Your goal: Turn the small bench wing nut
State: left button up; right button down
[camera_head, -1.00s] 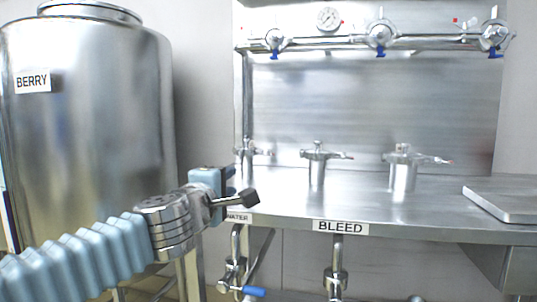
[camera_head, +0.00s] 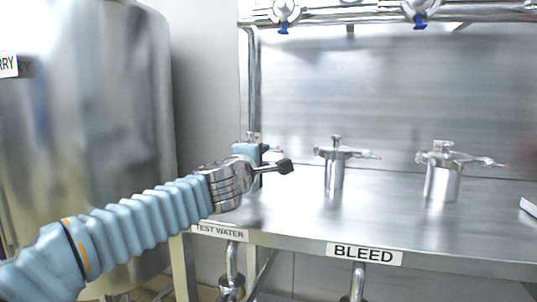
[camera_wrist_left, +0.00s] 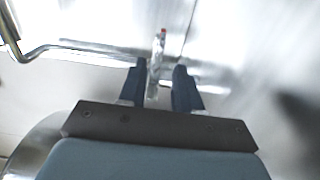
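Three clamped steel fittings stand on the bench in the head view. The leftmost small fitting (camera_head: 253,136) is mostly hidden behind my left gripper (camera_head: 260,156); only its top and a bit of its side show. In the left wrist view, a slim pale metal clamp arm with a red tip (camera_wrist_left: 159,45) lies between the two dark blue fingers of my left gripper (camera_wrist_left: 162,88). The fingers are apart, with a visible gap on the right side. I cannot tell whether the left finger touches it. My right gripper is not in view.
The middle fitting (camera_head: 334,168) and the right fitting (camera_head: 441,175) stand right of my gripper. The steel bench (camera_head: 390,215) is clear between them. A large tank (camera_head: 85,130) stands left. A pipe with blue-handled valves (camera_head: 350,17) crosses above. A BLEED label (camera_head: 364,254) marks the bench edge.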

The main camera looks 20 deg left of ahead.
aim_at(270, 152)
pick_arm(q)
jog(key=w, duration=0.5)
jog(key=shift+w+d+p, duration=0.1)
jog(key=shift+w+p, duration=0.1)
jog(key=shift+p, duration=0.1)
grip_shut()
